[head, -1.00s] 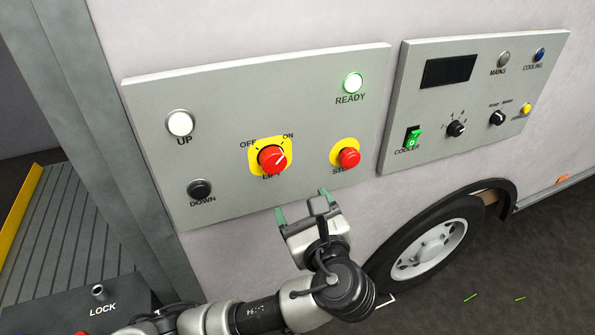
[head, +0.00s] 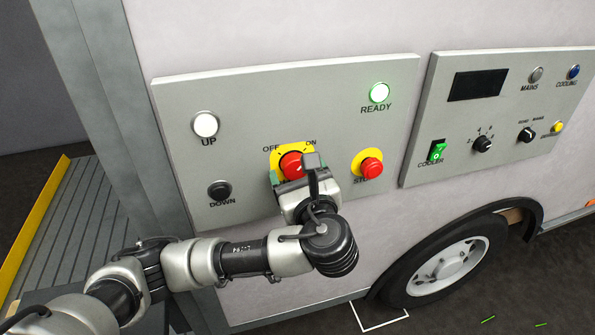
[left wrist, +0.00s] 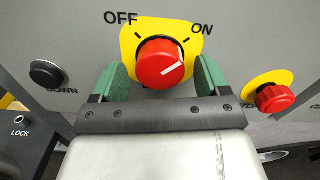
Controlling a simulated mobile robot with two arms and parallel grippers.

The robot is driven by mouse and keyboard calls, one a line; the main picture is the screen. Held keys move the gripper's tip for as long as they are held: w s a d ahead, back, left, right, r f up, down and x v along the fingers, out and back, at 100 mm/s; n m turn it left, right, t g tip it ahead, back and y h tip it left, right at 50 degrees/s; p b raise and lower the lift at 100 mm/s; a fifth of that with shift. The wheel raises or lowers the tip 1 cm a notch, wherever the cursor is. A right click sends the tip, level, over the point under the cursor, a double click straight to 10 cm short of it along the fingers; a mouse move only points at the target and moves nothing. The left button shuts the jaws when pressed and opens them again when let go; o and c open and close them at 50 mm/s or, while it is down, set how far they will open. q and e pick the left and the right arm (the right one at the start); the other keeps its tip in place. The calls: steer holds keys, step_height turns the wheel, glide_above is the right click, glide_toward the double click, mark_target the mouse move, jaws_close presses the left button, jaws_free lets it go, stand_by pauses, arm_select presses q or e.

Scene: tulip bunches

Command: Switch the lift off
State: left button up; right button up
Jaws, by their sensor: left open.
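The red lift knob (head: 291,164) sits on a yellow plate marked OFF and ON, on the left grey panel (head: 240,110). In the left wrist view the knob (left wrist: 160,62) has its white line pointing up and right, toward ON. My left gripper (head: 294,178) is open at the knob. In the left wrist view its green fingers (left wrist: 160,80) stand on both sides of the knob, with small gaps showing. In the head view the gripper hides the knob's lower right part. My right gripper is not in view.
The red STOP button (head: 371,167) is close on the right. The white UP button (head: 205,124), black DOWN button (head: 220,190) and lit green READY lamp (head: 379,93) share the panel. A second panel (head: 460,120) with the green COOLER switch (head: 437,151) is further right.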

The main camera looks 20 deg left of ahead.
arm_select(q)
steer(key=shift+w, duration=0.1)
steer(key=c, duration=0.9)
steer(key=shift+c, duration=0.2)
